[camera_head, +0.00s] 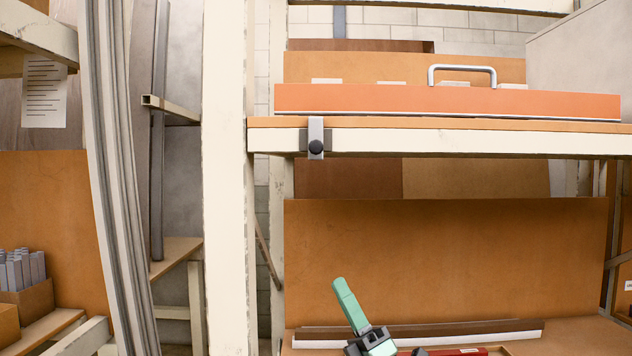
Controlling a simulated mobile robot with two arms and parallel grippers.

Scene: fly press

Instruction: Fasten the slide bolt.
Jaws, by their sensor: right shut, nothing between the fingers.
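The slide bolt (316,128) is a short upright grey metal strip with a round black knob, on the cream front rail of the shelf. Its upper end stands above the rail's top, just in front of the orange panel (400,98), which has a metal bar handle (462,68). I cannot tell how far the bolt is slid. My right gripper (340,286), with teal fingers, is at the bottom centre, well below the bolt and apart from it. It is shut and empty, pointing up. My left gripper is not in view.
The cream shelf rail (480,143) runs right from a thick upright post (224,190). A brown board (450,250) stands behind my gripper. Long dark strips (470,330) and a partly cut-off red object (470,351) lie low. The space between gripper and bolt looks clear.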

